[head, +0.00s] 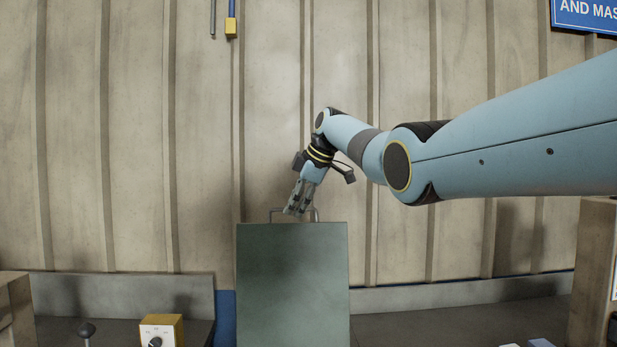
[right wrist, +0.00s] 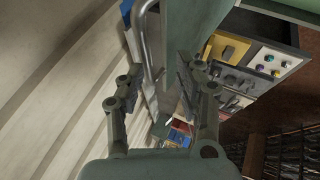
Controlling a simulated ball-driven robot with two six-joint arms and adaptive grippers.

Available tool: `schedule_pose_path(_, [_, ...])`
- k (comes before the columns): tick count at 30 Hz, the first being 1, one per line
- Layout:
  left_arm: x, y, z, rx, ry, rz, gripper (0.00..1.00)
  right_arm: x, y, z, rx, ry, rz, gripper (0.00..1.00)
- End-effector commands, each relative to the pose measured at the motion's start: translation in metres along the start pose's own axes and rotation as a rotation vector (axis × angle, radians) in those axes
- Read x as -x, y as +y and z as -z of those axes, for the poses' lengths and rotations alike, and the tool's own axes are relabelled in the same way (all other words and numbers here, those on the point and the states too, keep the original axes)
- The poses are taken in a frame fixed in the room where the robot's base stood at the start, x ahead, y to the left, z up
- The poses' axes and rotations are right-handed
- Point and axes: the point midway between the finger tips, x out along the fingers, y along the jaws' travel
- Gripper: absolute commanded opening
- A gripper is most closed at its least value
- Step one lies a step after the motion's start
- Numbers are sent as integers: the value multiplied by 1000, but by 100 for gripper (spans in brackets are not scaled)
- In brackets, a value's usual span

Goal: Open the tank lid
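The tank lid (head: 292,285) is a grey-green panel standing upright in the head view, with a metal handle (head: 316,214) on its top edge. My right gripper (head: 293,211) points down at the handle. In the right wrist view the two fingers of my right gripper (right wrist: 158,78) are apart, and the curved handle bar (right wrist: 146,38) runs into the gap between them, nearer the left finger. Part of the lid (right wrist: 190,22) shows beyond the fingers. I cannot tell whether a finger touches the bar. My left gripper is in neither view. The tank's inside is hidden.
A yellow box with a dial (head: 162,330) stands left of the lid, beside a black knob on a stem (head: 86,328). A corrugated wall (head: 130,130) is behind. A brown cabinet (head: 596,260) stands at the right edge. The air left of the lid is clear.

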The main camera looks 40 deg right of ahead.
Motion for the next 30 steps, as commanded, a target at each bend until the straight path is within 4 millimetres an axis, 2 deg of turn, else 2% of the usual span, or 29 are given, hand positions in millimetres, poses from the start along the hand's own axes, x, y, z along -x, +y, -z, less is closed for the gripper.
schedule_pose_path(6, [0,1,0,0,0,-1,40,50,2,0,2,0,-6,34])
schedule_pose_path(12, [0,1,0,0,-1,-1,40,84,2,0,0,1,-5,34])
schedule_pose_path(18, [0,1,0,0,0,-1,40,96,1,0,-1,2,-3,34])
schedule_pose_path(30, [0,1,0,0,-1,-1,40,96,1,0,-1,2,-3,34])
